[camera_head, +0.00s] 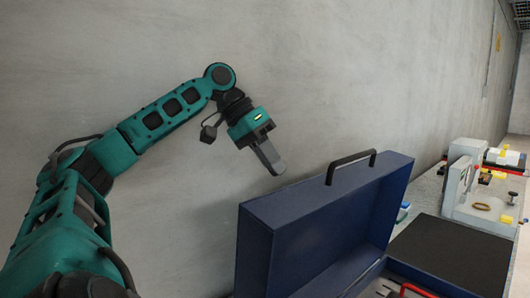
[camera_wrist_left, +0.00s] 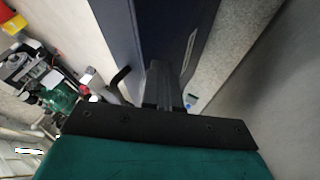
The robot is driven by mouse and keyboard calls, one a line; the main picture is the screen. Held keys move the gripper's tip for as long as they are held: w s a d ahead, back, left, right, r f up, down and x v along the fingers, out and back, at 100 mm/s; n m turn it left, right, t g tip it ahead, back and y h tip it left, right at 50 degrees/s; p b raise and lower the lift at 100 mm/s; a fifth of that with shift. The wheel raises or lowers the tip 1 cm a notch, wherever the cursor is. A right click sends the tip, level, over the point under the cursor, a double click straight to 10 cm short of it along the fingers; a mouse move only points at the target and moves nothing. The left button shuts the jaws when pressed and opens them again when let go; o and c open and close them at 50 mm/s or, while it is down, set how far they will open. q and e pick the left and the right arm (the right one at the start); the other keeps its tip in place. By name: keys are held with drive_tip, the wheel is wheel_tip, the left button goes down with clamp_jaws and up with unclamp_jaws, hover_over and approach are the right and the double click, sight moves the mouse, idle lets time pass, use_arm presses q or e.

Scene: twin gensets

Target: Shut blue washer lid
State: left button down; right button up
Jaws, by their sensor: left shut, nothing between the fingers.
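The blue washer lid (camera_head: 320,225) stands open and upright in the head view, with a black handle (camera_head: 350,165) on its top edge. It also shows in the left wrist view (camera_wrist_left: 125,28), with the handle (camera_wrist_left: 120,77) at its left side. The blue washer body below is mostly cut off by the bottom of the head view. My left gripper (camera_head: 274,168) is shut and empty, above the lid's left end and left of the handle. Its closed fingers (camera_wrist_left: 163,85) point toward the lid in the wrist view; contact cannot be told. My right gripper is not in view.
A grey concrete wall (camera_head: 350,70) runs close behind my left arm and the lid. A light grey machine (camera_head: 465,185) with yellow parts stands farther right. A red handle (camera_head: 415,291) shows at the bottom edge.

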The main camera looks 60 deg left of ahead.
use_arm(q)
drive_tip(key=x, duration=0.4)
drive_tip(key=shift+w+f, duration=0.1)
drive_tip(key=shift+f, duration=0.1)
drive_tip(key=shift+d, duration=0.2)
